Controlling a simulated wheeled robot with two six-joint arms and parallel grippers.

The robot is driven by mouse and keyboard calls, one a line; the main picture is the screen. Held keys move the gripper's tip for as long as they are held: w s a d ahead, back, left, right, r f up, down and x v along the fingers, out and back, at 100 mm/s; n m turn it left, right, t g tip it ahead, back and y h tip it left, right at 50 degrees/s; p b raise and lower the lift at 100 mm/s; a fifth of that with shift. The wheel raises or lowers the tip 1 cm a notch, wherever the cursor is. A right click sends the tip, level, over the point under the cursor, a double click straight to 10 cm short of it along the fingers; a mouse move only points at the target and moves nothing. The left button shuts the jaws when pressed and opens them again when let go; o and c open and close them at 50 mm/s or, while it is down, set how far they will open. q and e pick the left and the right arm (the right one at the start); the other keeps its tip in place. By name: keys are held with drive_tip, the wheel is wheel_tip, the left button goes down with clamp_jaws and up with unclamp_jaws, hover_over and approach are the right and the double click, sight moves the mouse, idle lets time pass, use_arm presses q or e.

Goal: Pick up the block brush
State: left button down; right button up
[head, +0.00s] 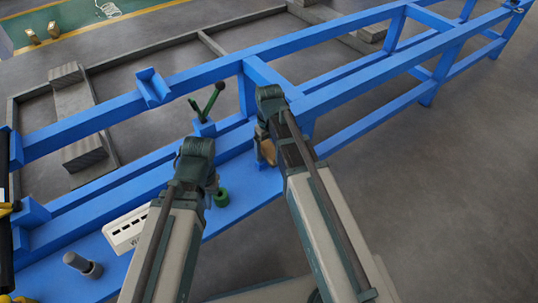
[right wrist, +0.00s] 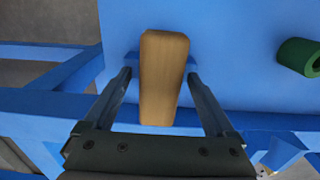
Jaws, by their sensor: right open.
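The block brush (right wrist: 163,80) shows its tan wooden back in the right wrist view, long side running away from the wrist, over the blue surface. In the head view a small part of it (head: 266,150) shows beside my right wrist. My right gripper (right wrist: 160,76) is open, with one finger on each side of the brush. A narrow gap shows at each side, so it does not look clamped. The bristles are hidden. My left gripper (head: 212,184) is over the blue shelf further left; its fingers are mostly hidden by the wrist.
A green ring (head: 221,198) lies on the blue shelf (head: 250,185) near my left gripper; it also shows in the right wrist view (right wrist: 300,57). Blue rails (head: 350,85) run behind both grippers.

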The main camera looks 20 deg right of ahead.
use_arm(q)
drive_tip(key=shift+r, duration=0.1)
use_arm(e)
clamp_jaws()
idle(0.3)
use_arm(q)
drive_tip(key=shift+r, duration=0.1)
use_arm(e)
drive_tip(key=shift+r, duration=0.2)
